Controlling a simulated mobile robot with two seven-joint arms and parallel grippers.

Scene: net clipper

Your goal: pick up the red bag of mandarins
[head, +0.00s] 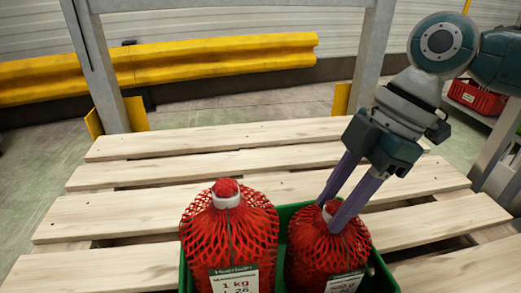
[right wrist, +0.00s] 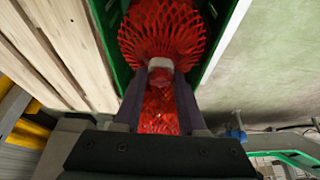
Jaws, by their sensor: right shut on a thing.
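Two red net bags of mandarins stand side by side in a green crate (head: 384,275). The left bag (head: 228,230) has a white clip on its neck and a label in front. The right bag (head: 310,255) also has a white band and a label. My right gripper (head: 332,212) reaches down from the upper right with its purple fingers on the neck of the right bag. In the right wrist view the fingers (right wrist: 160,100) close around the neck, just below the white clip (right wrist: 160,63), with the bag (right wrist: 160,30) beyond. My left gripper is not in view.
The crate stands on a slatted wooden pallet (head: 130,205) with bare slats behind it. Grey posts (head: 97,65) and a yellow guard rail (head: 200,58) are behind. A red crate (head: 476,97) is at the far right.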

